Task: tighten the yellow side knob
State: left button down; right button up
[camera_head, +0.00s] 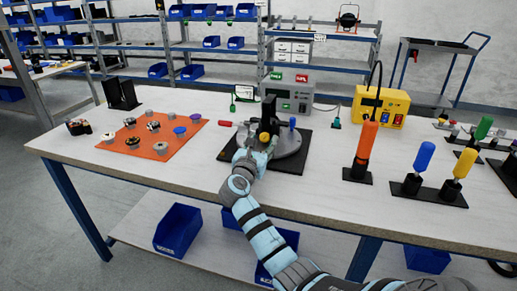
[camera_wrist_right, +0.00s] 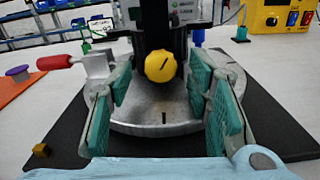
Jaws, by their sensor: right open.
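The yellow side knob (camera_wrist_right: 161,66) is round with a dark line on its face. It sits low on the front of a black upright block (camera_wrist_right: 160,20), above a round grey metal base (camera_wrist_right: 155,118). The knob also shows in the head view (camera_head: 264,137), partly behind my gripper. My right gripper (camera_wrist_right: 163,100) is open, its teal finger pads on either side of the knob in the picture. The knob appears just beyond or between the fingertips, and I see no contact. My left gripper is not in view.
A red-handled clamp (camera_wrist_right: 60,62) stands left of the base, and a blue handle (camera_head: 292,123) to its right. An orange mat (camera_head: 165,150) with small parts lies left; an orange tool (camera_head: 366,145) stands right.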

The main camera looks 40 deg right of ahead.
jog(key=v, duration=1.1)
jog(key=shift+s+a, duration=0.1)
